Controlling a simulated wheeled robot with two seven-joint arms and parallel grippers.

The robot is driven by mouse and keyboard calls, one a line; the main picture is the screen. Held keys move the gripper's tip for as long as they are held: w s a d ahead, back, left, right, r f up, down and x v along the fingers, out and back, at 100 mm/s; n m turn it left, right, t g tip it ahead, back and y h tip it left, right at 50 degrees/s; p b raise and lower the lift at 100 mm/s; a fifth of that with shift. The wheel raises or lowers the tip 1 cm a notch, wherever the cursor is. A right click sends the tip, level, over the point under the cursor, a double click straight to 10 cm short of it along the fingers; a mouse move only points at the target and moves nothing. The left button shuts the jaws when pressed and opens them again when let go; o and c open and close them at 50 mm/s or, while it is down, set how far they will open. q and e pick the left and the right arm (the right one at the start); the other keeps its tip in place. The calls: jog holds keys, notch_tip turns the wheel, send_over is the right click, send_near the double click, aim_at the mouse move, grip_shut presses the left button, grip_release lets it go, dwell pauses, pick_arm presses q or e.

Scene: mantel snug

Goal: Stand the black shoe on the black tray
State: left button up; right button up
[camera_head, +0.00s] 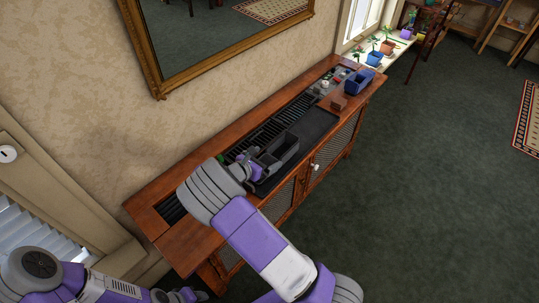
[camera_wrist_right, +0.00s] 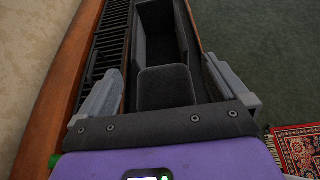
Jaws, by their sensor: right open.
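The black shoe (camera_wrist_right: 165,88) is a dark, boxy form with a low toe block and an open-topped hollow behind it. It also shows in the head view (camera_head: 284,147), upright on the wooden cabinet. My right gripper (camera_wrist_right: 163,78) is open, with one finger on each side of the toe end and visible gaps to it. In the head view my right gripper (camera_head: 254,165) partly hides this end. The black tray (camera_head: 317,122) is a flat dark slab on the cabinet top. It appears to run under the shoe, but contact is unclear. My left gripper (camera_head: 183,296) is low in the head view, its fingers unclear.
The wooden cabinet (camera_head: 150,200) has a dark slatted grille along the wall side. A blue box (camera_head: 358,83), a small brown block (camera_head: 338,103) and small items stand at its far end. A gilt-framed mirror (camera_head: 158,85) hangs above. Carpet to the right is open.

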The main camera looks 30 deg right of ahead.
jog(key=p+v, duration=0.2)
jog(key=v, duration=0.6)
jog(key=shift+a+r, duration=0.25)
jog(key=shift+a, duration=0.05)
jog(key=shift+s+f, duration=0.1)
jog(key=shift+s, duration=0.05)
